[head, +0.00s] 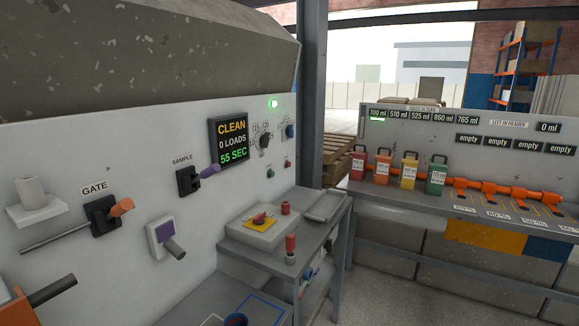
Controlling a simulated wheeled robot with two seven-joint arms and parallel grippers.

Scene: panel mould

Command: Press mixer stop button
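A white wall panel (120,150) fills the left of the head view. On its right part is a small red button (287,163), with a small dark green button (270,174) to its left. Their labels are too small to read, so I cannot tell for sure which one is the mixer stop. Neither of my grippers is in view.
Levers marked GATE (121,207) and SAMPLE (208,171) stick out from the panel. A grey table (325,230) below the buttons holds a box (262,228) with a red-yellow switch. A bench (470,204) with several coloured jugs stands right. A dark post (313,90) rises beside the panel.

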